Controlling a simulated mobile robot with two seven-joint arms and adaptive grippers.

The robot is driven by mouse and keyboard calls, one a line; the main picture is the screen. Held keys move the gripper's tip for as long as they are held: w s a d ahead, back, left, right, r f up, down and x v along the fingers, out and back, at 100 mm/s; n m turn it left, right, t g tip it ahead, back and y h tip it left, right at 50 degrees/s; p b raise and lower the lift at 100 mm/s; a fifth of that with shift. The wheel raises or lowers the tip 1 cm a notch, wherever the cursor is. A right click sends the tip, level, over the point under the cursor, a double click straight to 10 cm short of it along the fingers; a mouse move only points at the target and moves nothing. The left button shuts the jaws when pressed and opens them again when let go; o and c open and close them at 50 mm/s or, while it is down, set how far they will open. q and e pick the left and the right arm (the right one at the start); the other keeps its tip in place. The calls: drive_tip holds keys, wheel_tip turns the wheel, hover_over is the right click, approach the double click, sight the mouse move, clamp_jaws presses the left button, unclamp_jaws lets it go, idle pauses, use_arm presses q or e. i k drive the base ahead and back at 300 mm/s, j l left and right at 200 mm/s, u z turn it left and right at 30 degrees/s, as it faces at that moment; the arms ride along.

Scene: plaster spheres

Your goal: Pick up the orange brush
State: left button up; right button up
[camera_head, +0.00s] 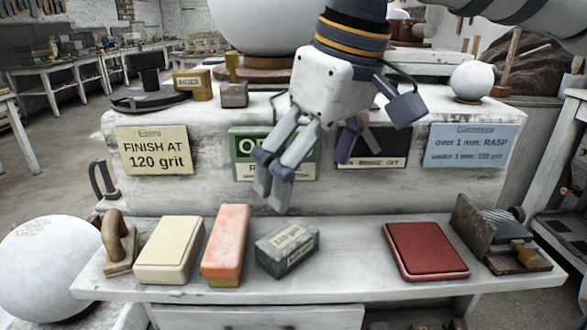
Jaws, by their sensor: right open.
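An orange-pink block-shaped thing with a pale tan base (226,244), the only orange one here and taken as the orange brush, lies on the front shelf left of centre. Its bristles cannot be made out. My right gripper (309,176) comes down from the top with its jaws open and nothing seen between them. It hangs in front of the sign panel, above and to the right of the brush, apart from it. My left gripper is not in view.
On the white shelf (350,286), a wood-handled tool (119,243) and cream block (169,250) lie left of the brush. A dark labelled block (286,250) is close on its right. A red pad (426,250) and metal tool (499,237) lie farther right.

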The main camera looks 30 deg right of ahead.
sight(223, 259)
drive_tip(key=k, duration=1)
